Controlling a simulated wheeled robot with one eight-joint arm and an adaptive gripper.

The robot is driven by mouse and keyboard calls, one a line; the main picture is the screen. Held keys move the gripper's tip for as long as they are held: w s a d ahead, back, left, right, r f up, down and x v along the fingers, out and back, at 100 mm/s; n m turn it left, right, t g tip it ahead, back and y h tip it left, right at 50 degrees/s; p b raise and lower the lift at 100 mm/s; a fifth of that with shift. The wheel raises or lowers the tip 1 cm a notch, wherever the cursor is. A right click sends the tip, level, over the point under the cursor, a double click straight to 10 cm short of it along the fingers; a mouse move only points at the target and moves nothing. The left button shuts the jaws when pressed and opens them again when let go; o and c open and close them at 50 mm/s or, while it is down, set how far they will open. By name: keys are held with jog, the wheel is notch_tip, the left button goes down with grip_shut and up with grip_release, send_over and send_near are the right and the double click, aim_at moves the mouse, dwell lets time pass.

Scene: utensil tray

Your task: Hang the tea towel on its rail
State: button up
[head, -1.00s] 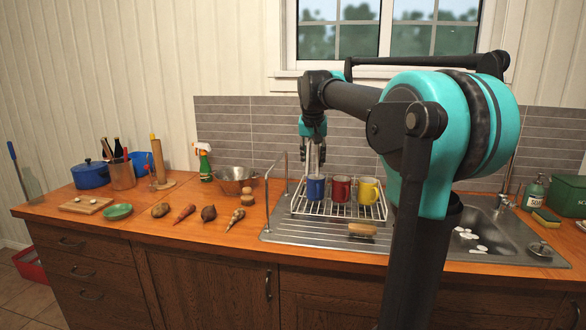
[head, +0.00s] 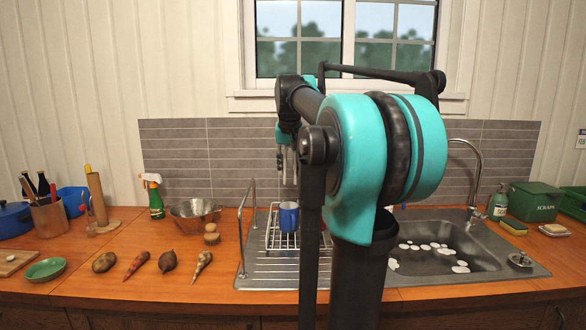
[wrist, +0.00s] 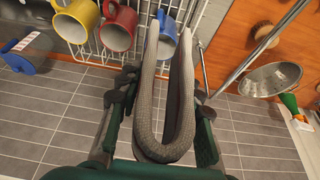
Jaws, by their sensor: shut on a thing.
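The tea towel (wrist: 168,145) is grey and folded into a U, with its fold near the wrist camera and its two halves pointing away. My gripper (wrist: 160,105) is shut on it near the fold. In the head view, my gripper (head: 287,138) is above the far part of the drainer, and the towel's halves (head: 285,168) hang down as narrow pale strips. The rail (head: 246,215) is a thin metal arch at the drainer's left edge. In the wrist view, the rail (wrist: 258,52) runs to the right of the towel, apart from it.
The dish rack (head: 277,243) stands beside the rail with a blue mug (head: 289,216); red (wrist: 118,27) and yellow (wrist: 76,20) mugs show in the wrist view. A colander (head: 194,214) and scrubbing brush (head: 211,236) are left of the rail. The sink (head: 450,250) lies right.

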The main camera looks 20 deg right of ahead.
jog(key=shift+w+a, duration=0.7)
jog(key=shift+a, duration=1.5)
jog(key=shift+w+a, duration=0.75)
jog(key=shift+a, duration=1.5)
jog(key=shift+w+a, duration=0.7)
jog(key=shift+a, duration=1.5)
notch_tip(320, 180, down, 14)
jog(key=shift+r, duration=0.25)
jog(key=o, duration=1.3)
jog(key=shift+c, duration=0.2)
